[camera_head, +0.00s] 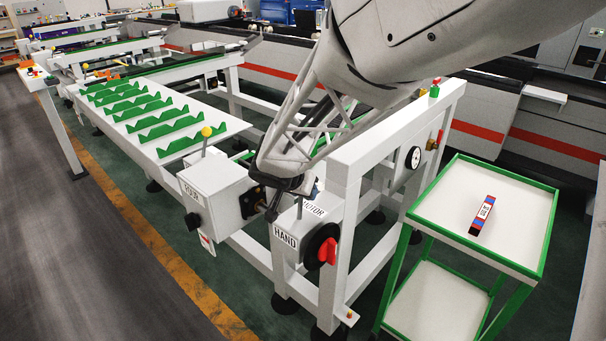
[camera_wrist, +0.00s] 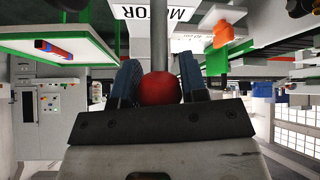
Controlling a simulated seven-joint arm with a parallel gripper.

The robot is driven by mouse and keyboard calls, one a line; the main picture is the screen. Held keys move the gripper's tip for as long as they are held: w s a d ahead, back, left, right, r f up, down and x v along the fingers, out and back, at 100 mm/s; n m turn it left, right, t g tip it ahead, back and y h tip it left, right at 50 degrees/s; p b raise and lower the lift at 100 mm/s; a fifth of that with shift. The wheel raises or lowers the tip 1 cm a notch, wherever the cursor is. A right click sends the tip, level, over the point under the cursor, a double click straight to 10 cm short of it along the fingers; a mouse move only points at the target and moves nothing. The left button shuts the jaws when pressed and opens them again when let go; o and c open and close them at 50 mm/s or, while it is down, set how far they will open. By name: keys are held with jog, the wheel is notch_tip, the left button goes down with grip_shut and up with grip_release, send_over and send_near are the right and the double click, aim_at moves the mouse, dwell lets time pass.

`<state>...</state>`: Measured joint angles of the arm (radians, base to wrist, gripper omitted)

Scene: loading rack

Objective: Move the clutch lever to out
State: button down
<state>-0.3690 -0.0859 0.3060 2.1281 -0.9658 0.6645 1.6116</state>
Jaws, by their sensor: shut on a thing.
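In the wrist view a lever with a red ball knob (camera_wrist: 160,89) and a grey shaft (camera_wrist: 161,45) stands between the two dark fingers of my gripper (camera_wrist: 160,72). The gripper is shut on the red knob. In the head view my gripper (camera_head: 284,190) is above a white box with a HAND label (camera_head: 285,237) and a MOTOR label (camera_head: 314,208). My arm and gripper hide the knob there. The MOTOR label also shows upside down in the wrist view (camera_wrist: 154,13), beyond the shaft.
To the left is another white box (camera_head: 215,190) with a yellow-knobbed lever (camera_head: 206,133). A white frame post (camera_head: 345,220) and a green-edged cart (camera_head: 420,207) stand to the right.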

jog(key=shift+s+a+r+t+h, duration=0.1)
jog(key=shift+s+a+t+h, duration=0.75)
jog(key=shift+t+h, duration=0.05)
jog(key=shift+s+a+t+h, duration=0.55)
jog(key=shift+t+h, duration=0.15)
jog(key=shift+t, duration=0.1)
jog(key=c, duration=0.7)
grip_release()
jog(key=shift+s, duration=0.1)
jog(key=shift+v, duration=3.8)
